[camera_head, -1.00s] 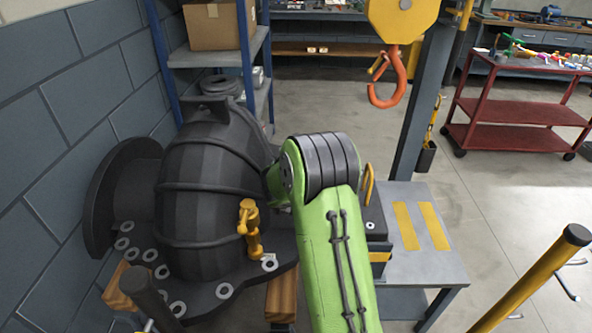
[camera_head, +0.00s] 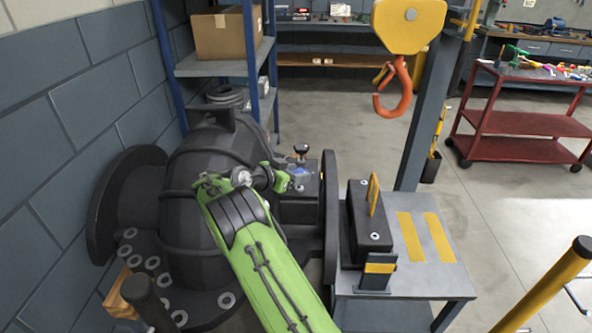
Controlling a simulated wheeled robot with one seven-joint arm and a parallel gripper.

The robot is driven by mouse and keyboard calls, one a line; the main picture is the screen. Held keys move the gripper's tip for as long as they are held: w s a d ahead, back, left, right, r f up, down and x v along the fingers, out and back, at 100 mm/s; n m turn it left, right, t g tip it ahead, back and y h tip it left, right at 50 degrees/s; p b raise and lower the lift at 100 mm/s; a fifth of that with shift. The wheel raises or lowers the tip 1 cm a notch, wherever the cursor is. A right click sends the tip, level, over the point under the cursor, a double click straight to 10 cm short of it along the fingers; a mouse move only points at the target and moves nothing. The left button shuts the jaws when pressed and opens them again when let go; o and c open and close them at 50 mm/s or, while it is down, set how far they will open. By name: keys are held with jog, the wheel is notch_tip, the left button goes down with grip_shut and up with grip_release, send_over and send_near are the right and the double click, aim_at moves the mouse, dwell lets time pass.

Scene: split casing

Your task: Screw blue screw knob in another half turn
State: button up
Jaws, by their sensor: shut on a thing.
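The blue screw knob (camera_head: 299,171) is a small blue spot on the dark block at the right side of the casing. My gripper (camera_head: 286,181) is at the end of the green arm, right at the blue knob, and is shut on it. The fingers are small and partly hidden by the wrist, so their exact grip cannot be made out. The dark rounded casing (camera_head: 196,165) stands at the left, with a large flange on each side.
A black-topped knob (camera_head: 301,149) stands just behind the blue one. A grey bench (camera_head: 425,278) with a dark yellow-handled block (camera_head: 369,222) is at the right. An orange crane hook (camera_head: 396,92) hangs behind.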

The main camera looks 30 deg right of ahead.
jog(key=shift+f+g, duration=0.1)
jog(key=shift+g, duration=0.2)
jog(key=o, duration=1)
jog(key=shift+o, duration=0.2)
jog(key=p+v, duration=0.3)
jog(key=v, duration=1.2)
jog(key=shift+a+p, duration=0.3)
jog(key=shift+p, duration=0.05)
